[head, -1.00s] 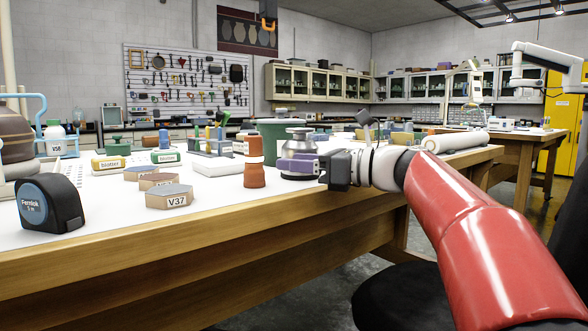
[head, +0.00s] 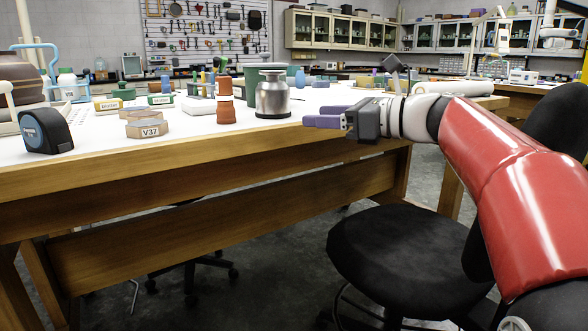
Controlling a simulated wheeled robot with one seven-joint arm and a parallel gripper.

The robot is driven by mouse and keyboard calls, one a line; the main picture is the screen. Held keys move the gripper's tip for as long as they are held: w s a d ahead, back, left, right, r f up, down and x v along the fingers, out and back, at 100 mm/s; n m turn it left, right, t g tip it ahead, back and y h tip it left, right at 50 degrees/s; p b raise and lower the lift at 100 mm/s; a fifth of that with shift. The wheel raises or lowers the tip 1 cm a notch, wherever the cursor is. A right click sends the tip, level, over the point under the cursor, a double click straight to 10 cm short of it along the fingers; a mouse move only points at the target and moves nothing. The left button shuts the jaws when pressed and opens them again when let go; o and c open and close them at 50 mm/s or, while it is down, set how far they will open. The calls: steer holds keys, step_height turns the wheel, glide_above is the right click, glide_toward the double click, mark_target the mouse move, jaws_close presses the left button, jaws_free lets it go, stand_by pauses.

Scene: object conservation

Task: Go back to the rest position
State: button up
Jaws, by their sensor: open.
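My gripper (head: 322,117) is at the front edge of the worktable (head: 215,147), with its purple fingers pointing left. It is open and nothing shows between the fingers. My red arm reaches in from the right side of the picture. A silver metal jar (head: 273,97) stands upright on the table to the left of the fingertips, apart from them.
Left of the jar stand a terracotta stack (head: 225,103), a tan box marked V37 (head: 147,129) and a black tape measure (head: 46,131). A green bin (head: 252,80) is behind. A black chair (head: 405,250) stands below my arm, by the table's front.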

steer(key=s+d+f+n+g+h, duration=0.1)
steer(key=s+d+f+n+h, duration=0.2)
steer(key=s+f+n+h, duration=0.2)
steer(key=s+d+f+n+g+h, duration=0.1)
steer(key=s+d+f+n+h, duration=0.2)
steer(key=s+f+n, duration=0.7)
steer(key=s+d+f+n+g+h+p, duration=0.1)
steer(key=s+d+f+n+h, duration=0.2)
steer(key=s+f, duration=0.9)
step_height(320, 180, down, 5)
steer(key=n+h, duration=0.3)
steer(key=n, duration=0.1)
steer(key=shift+s+d+r+n+h, duration=0.2)
steer(key=shift+s+d+n+h, duration=0.05)
steer(key=shift+n+h, duration=0.15)
